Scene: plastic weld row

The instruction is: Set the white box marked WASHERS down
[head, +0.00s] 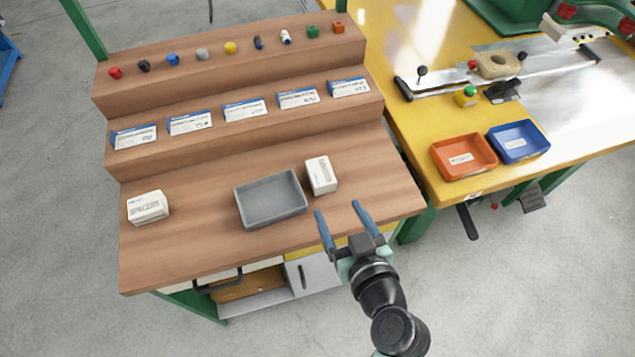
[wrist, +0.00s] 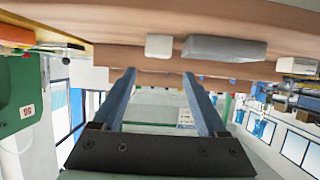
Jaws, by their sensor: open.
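Two white boxes stand on the wooden bench (head: 220,252). One white box (head: 321,175) is just right of the grey tray, apart from my gripper; it also shows in the wrist view (wrist: 158,45). The other white box (head: 148,207) is at the bench's left end and shows at the right of the wrist view (wrist: 297,66). Their print is too small to tell which reads WASHERS. My gripper (head: 338,210) is open and empty at the bench's front edge, nearer me than the right-hand box. Its two blue fingers (wrist: 160,73) have nothing between them.
A grey tray (head: 270,221) stands between the boxes. Steps behind hold several blue-and-white cartons (head: 245,110) and small coloured parts (head: 202,53). On the yellow table, an orange bin (head: 462,176) and a blue bin (head: 518,158) stand right. Bench between left box and tray is clear.

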